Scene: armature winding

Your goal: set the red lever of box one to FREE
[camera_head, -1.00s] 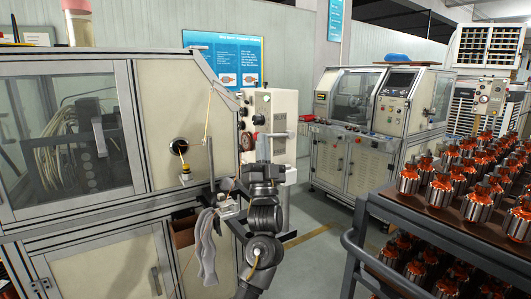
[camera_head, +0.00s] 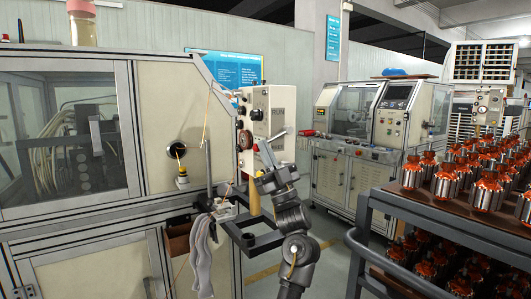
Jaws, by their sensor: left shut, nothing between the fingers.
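A cream control box (camera_head: 270,113) stands at the end of the large machine, with dark round dials on its left face. A reddish round part (camera_head: 245,140) is low on that face. My left gripper (camera_head: 264,147) is shut and empty, pointing up in front of the box's lower part. A small reddish patch shows beside its fingertips; I cannot tell whether it is the red lever or whether they touch. The lever's setting and any FREE marking are too small to read. My right gripper is not in view.
The large windowed machine (camera_head: 158,120) fills the left. A grey cloth (camera_head: 201,255) hangs from a bracket by my arm. A dark rack (camera_head: 400,213) with several copper-wound armatures stands at right. Another machine (camera_head: 352,165) is behind, with a red part (camera_head: 306,132) at its left. Floor shows between.

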